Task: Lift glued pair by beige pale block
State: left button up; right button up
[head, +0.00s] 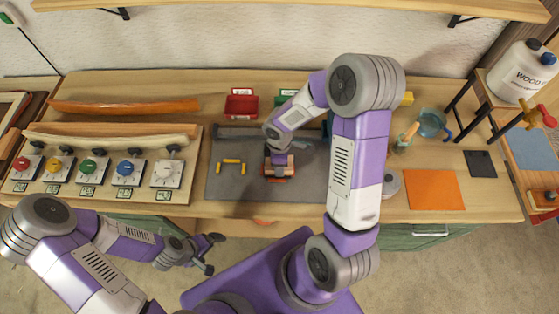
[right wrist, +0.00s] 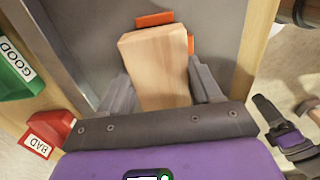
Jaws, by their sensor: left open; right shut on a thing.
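The beige pale block (right wrist: 158,66) sits between the two fingers of my right gripper (right wrist: 165,90), which is shut on it. Orange parts (right wrist: 155,19) show past its far end and right side; I cannot tell whether they are glued to it. In the head view my right gripper (head: 280,162) is over the grey mat, with an orange edge (head: 277,179) just below it. The gripper mostly hides the block there. My left gripper (head: 211,254) is open and empty in front of the bench.
Yellow pieces (head: 231,161) lie on the grey mat (head: 225,187) left of my right gripper. A red bin (head: 241,104) and a green bin (head: 290,94) stand behind. A row of dials (head: 92,170) is at left. An orange sheet (head: 434,189) lies at right.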

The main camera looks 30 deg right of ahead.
jog(key=o, duration=0.4)
jog(key=c, duration=0.4)
jog(key=shift+r+p, duration=3.35)
jog(key=shift+r, duration=0.65)
jog(key=shift+c, duration=0.6)
